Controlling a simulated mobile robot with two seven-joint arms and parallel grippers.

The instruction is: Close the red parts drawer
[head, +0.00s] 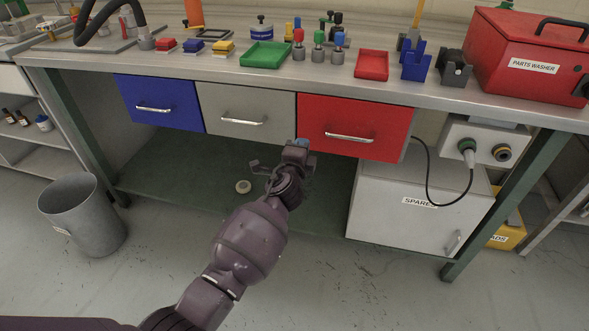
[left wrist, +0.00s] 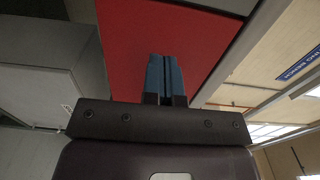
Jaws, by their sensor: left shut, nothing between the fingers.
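The red parts drawer (head: 355,119) is under the workbench, to the right of the grey drawer. Its front stands forward of the grey and blue fronts, so it is partly pulled out. A silver bar handle (head: 350,138) crosses its front. My left gripper (head: 302,143) is shut and empty at the lower left corner of the red front. In the left wrist view the blue fingertips (left wrist: 165,75) are together and point at the red drawer front (left wrist: 130,45). I cannot tell whether they touch it. My right gripper is not in view.
The grey drawer (head: 243,122) and the blue drawer (head: 160,110) look shut. A white SPARES cabinet (head: 405,225) stands below right, with a black cable (head: 428,180) beside the red drawer. A grey bin (head: 85,215) stands at left. The floor in front is clear.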

